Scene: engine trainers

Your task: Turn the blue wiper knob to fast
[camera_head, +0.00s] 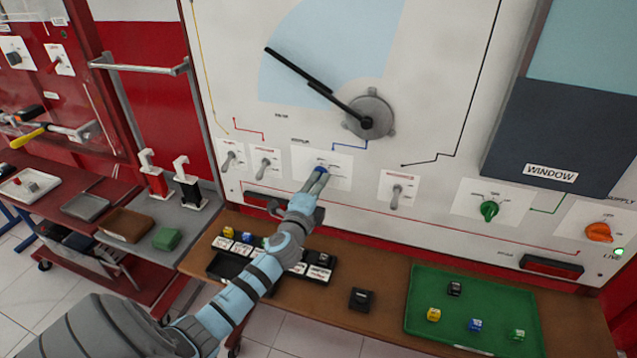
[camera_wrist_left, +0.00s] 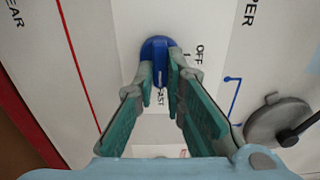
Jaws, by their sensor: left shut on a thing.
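The blue wiper knob (camera_head: 321,171) sits on a small white plate (camera_head: 338,172) low on the upright white panel. It also shows in the left wrist view (camera_wrist_left: 156,50), between my fingertips, with the labels OFF and FAST beside it; part of FAST is hidden by a finger. My left gripper (camera_head: 315,182) reaches up from below, and its fingers (camera_wrist_left: 163,75) are shut on the knob's sides. The exact mark the knob points to cannot be told. The black wiper arm (camera_head: 308,80) slants up to the left from its grey hub (camera_head: 371,114). My right gripper is not in view.
Toggle switches (camera_head: 398,192) flank the knob on the panel. A green knob (camera_head: 489,210) and an orange knob (camera_head: 598,231) are further right. Below, the brown bench (camera_head: 385,318) holds a green tray (camera_head: 480,299) with small blocks and a black block (camera_head: 361,299).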

